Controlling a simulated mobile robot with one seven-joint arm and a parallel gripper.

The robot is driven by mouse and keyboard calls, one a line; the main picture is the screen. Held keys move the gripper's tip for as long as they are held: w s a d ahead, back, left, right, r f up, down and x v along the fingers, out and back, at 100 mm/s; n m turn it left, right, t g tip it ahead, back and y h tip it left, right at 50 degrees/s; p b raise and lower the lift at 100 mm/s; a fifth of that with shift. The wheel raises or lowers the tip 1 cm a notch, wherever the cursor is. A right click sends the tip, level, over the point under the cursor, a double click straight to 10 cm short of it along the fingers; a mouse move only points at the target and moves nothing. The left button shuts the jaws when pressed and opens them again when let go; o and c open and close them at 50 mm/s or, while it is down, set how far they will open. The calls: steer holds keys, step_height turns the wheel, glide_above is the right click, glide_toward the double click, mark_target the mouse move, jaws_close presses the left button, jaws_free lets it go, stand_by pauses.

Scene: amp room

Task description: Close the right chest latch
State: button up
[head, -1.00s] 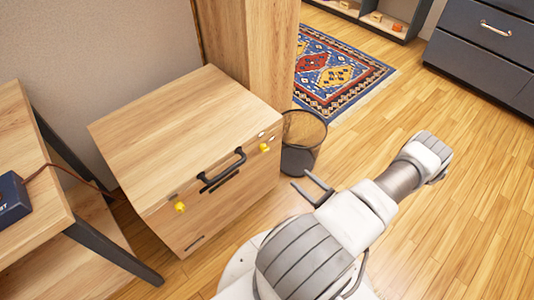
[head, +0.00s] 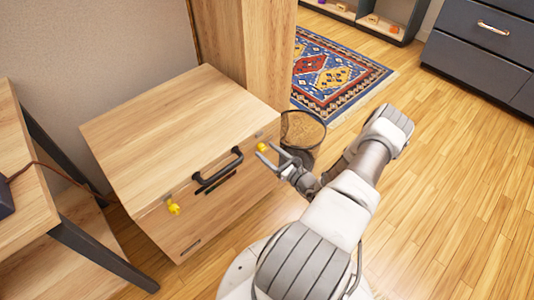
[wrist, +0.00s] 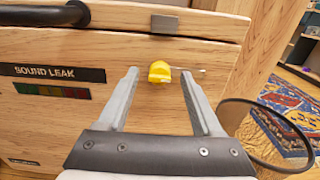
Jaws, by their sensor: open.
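The wooden chest (head: 180,135) stands against the wall with its lid down. The right latch is a yellow knob (head: 261,147) on the front face near the right corner; it also shows in the wrist view (wrist: 159,72). A small metal plate (wrist: 164,25) sits above it on the lid edge, apart from the knob. The left latch (head: 173,207) is another yellow knob near the left corner. My gripper (head: 269,152) is open at the right latch. In the wrist view its fingers (wrist: 158,75) stand either side of the knob, with gaps; contact is not visible.
A black handle (head: 218,171) sits on the chest front between the latches. A dark mesh waste bin (head: 302,131) stands close beside my gripper, right of the chest. A table with a dark metal leg (head: 105,255) is at left. Wooden floor is open at right.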

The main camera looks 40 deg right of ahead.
steer(key=shift+w, duration=0.4)
jaws_close()
